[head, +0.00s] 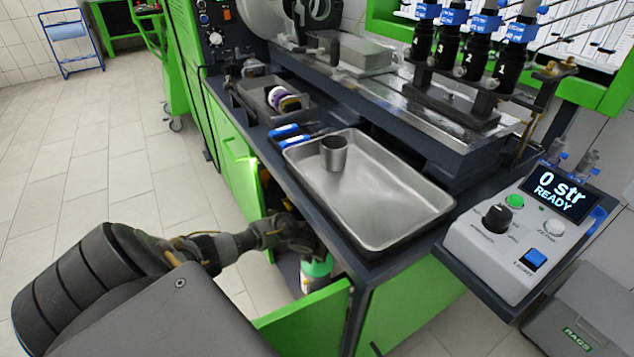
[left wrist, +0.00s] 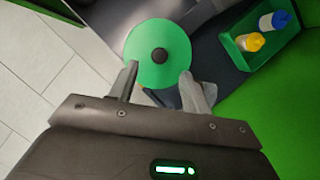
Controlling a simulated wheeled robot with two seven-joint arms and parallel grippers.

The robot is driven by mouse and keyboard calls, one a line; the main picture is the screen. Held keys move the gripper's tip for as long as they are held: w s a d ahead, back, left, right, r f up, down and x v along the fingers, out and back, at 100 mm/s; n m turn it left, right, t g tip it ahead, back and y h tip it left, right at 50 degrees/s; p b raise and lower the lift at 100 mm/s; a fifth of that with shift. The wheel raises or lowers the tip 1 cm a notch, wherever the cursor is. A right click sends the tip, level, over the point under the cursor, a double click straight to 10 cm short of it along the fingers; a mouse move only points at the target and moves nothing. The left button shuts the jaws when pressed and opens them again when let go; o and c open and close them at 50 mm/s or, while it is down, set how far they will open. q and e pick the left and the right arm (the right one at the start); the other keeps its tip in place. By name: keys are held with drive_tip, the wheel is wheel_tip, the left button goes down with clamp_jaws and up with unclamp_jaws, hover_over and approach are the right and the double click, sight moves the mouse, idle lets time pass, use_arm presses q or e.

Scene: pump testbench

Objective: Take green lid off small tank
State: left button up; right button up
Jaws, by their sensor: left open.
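The green lid (left wrist: 146,42) is a round disc with a dark knob (left wrist: 160,55) in its middle, seen from above in the left wrist view. The tank under it is mostly hidden. My left gripper (left wrist: 160,86) is open, its fingers on either side of the lid's near edge; I cannot tell whether they touch it. In the head view my left gripper reaches into the open cabinet under the bench. A partly hidden green and white object (head: 316,268) shows just below it; I cannot tell if this is the lidded tank. My right gripper is not in view.
A green bin (left wrist: 273,51) with a yellow-topped bottle (left wrist: 251,42) and a blue and white one (left wrist: 274,21) is at the right in the wrist view. Green cabinet doors (head: 306,318) stand open around my arm. A metal tray (head: 385,205) holding a cup (head: 334,155) sits above.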

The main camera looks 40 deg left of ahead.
use_arm(q)
drive_tip(key=b+x, duration=0.1)
drive_tip(key=x, duration=0.3)
drive_tip(key=shift+a+f+b, duration=0.1)
drive_tip(key=shift+f+b, duration=0.05)
drive_tip(key=shift+b, duration=0.25)
drive_tip(key=shift+w+f, duration=0.2)
drive_tip(key=shift+f, duration=0.15)
drive_tip(key=shift+a, duration=0.1)
clamp_jaws()
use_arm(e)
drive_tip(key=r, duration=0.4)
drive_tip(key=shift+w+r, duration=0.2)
